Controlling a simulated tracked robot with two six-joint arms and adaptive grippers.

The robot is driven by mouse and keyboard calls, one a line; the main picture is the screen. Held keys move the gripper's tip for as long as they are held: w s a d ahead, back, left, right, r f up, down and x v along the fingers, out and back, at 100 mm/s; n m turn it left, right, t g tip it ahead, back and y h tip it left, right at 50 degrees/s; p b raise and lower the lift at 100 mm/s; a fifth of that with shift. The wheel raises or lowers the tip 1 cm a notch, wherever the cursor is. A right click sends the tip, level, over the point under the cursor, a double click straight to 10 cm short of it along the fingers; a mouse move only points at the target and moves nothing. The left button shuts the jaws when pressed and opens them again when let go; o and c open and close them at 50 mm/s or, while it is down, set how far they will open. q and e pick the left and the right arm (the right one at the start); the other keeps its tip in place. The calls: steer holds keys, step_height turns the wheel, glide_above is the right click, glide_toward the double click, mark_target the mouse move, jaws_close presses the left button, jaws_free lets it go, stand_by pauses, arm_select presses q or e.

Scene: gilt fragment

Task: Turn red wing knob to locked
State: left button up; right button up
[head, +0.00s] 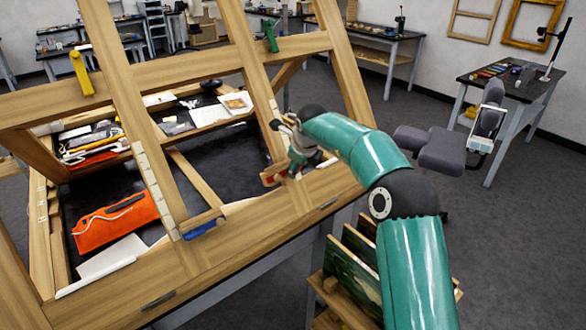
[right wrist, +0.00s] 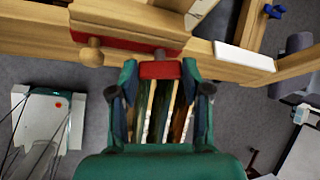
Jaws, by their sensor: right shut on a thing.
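The red wing knob (right wrist: 160,70) is between the fingertips of my right gripper (right wrist: 159,72) in the right wrist view. The gripper is shut on it, with one finger at each end of the red wing. In the head view, the red knob (head: 269,180) shows as a small red patch, mostly hidden by my right gripper (head: 280,172) at the lower bar of the large wooden frame (head: 250,228). A red strip (right wrist: 125,40) runs along a wooden block just above it in the right wrist view. My left gripper is not in view.
Yellow (head: 81,73), green (head: 271,37) and blue (head: 205,228) knobs sit on the wooden frame. A dark table under it holds an orange pouch (head: 115,222) and papers. A grey chair (head: 430,148) stands right of my arm. Paintings (head: 352,270) lean in a rack below.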

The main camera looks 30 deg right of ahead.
steer(key=shift+d+m+y, duration=0.2)
steer(key=shift+m+y, duration=0.1)
steer(key=shift+m, duration=0.2)
steer(key=o, duration=1.2)
steer(key=shift+c, duration=0.2)
steer(key=shift+a, duration=0.1)
steer(key=shift+r, duration=0.1)
steer(key=v, duration=1.1)
steer(key=shift+r, duration=0.3)
steer(key=shift+s, duration=0.1)
